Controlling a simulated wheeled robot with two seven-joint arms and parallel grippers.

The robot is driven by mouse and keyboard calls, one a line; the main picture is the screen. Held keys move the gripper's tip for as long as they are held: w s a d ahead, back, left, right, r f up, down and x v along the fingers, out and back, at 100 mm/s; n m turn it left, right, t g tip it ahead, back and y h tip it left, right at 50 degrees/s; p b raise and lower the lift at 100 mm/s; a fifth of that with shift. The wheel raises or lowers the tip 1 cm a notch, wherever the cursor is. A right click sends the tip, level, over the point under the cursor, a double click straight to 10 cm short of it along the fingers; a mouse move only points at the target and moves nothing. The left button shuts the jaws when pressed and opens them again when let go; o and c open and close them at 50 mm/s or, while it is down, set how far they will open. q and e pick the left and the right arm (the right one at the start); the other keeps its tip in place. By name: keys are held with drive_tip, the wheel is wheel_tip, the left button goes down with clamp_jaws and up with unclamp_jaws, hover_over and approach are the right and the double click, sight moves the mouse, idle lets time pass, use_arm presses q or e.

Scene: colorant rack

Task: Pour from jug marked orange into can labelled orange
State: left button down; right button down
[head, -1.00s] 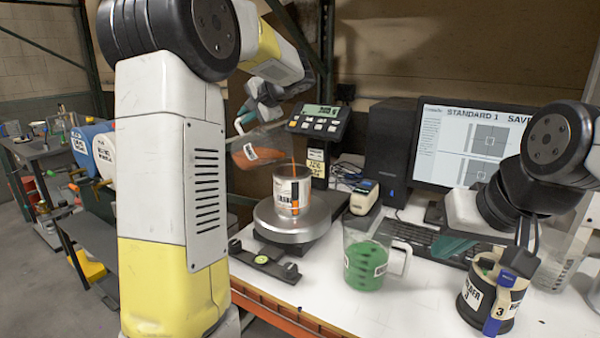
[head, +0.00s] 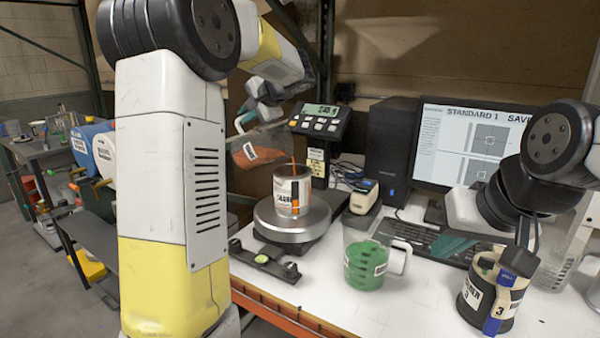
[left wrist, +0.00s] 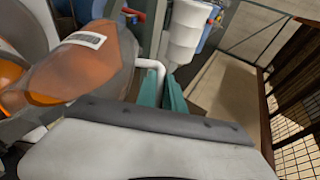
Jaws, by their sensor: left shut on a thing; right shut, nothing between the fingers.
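The jug with orange liquid (head: 256,152) is tilted to the right over the can in the head view. A thin orange stream runs from its lip toward the can. The can with an orange mark on its label (head: 292,192) stands upright on the round scale plate (head: 291,222). My left gripper (head: 245,118) is shut on the jug's handle; the jug also shows in the left wrist view (left wrist: 80,65), where the teal fingers (left wrist: 172,92) are at the white handle. My right gripper (head: 455,246) is shut and empty, above the table near the keyboard.
A jug of green liquid (head: 366,262) stands right of the scale. A black and cream tin (head: 490,295) stands at the right, with a blue item against it. A scale display (head: 320,120), a monitor (head: 470,145) and a keyboard (head: 420,236) are behind.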

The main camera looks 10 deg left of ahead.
sight(239, 119)
idle(0.3)
use_arm(q)
drive_tip(key=a+h, duration=0.1)
drive_tip(key=a+f+h, duration=0.1)
drive_tip(key=g+h, duration=0.1)
drive_tip(key=shift+w+a+f+n, duration=0.3)
drive_tip(key=shift+a+f+n, duration=0.1)
drive_tip(key=w+a+f+n+g+h+b, duration=0.1)
drive_tip(key=a+f+h, duration=0.25)
drive_tip(key=f, duration=0.35)
drive_tip(key=w+a+f+n+g+h+b, duration=0.1)
drive_tip(key=a+f+h, duration=0.2)
drive_tip(key=f+h, duration=0.3)
drive_tip(key=shift+s+a+r+y, duration=0.15)
drive_tip(key=shift+r+y, duration=0.25)
drive_tip(key=shift+r, duration=0.5)
drive_tip(key=shift+s+d+r+y, duration=0.15)
drive_tip(key=shift+r+y, duration=0.2)
drive_tip(key=shift+r, duration=0.5)
drive_tip(key=shift+a, duration=0.1)
idle(0.6)
